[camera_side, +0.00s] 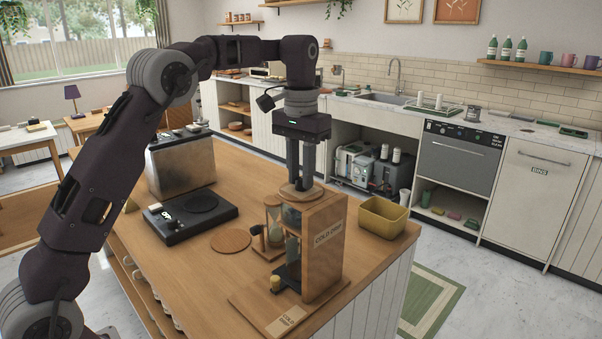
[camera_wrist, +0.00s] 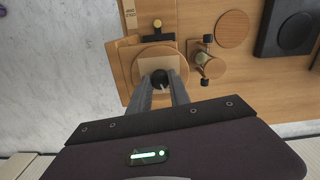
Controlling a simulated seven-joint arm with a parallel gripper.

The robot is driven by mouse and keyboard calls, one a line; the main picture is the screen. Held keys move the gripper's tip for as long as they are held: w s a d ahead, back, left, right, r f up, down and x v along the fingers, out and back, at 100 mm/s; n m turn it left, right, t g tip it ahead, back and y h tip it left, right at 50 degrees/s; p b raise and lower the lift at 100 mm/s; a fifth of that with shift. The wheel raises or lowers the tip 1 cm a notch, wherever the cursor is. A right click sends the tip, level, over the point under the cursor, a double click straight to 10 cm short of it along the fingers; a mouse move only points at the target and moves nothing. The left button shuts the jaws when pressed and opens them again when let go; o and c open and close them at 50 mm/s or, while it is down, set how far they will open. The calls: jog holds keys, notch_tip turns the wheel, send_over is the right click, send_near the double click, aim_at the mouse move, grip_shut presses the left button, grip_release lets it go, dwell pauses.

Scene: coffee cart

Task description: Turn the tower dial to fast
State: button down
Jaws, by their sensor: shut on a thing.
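The wooden cold drip tower (camera_side: 322,250) stands upright near the front corner of the wooden counter, with a "COLD DRIP" label on its side. A round wooden disc (camera_side: 293,195) lies on top of it and also shows in the wrist view (camera_wrist: 140,62). My gripper (camera_side: 300,185) points straight down over the disc. In the wrist view, its fingertips (camera_wrist: 160,84) are shut on a small dark knob (camera_wrist: 159,75) at the disc's middle. No fast or slow marking is readable.
A small hourglass-shaped stand (camera_side: 272,236) is close beside the tower. A black scale (camera_side: 190,214), a round wooden coaster (camera_side: 231,240) and a steel box (camera_side: 181,165) are to its left. A yellow bin (camera_side: 383,217) stands to its right.

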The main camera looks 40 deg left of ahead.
aim_at(301, 178)
jog(key=m, duration=0.4)
jog(key=shift+r+m, duration=0.1)
jog(key=shift+m, duration=0.2)
jog(key=m, duration=0.4)
jog(key=shift+m, duration=0.4)
jog(key=shift+w, duration=0.1)
jog(key=c, duration=1.2)
grip_release()
notch_tip(301, 178, up, 6)
jog(key=shift+a+f, duration=0.1)
jog(key=shift+a, duration=0.05)
jog(key=shift+r, duration=0.6)
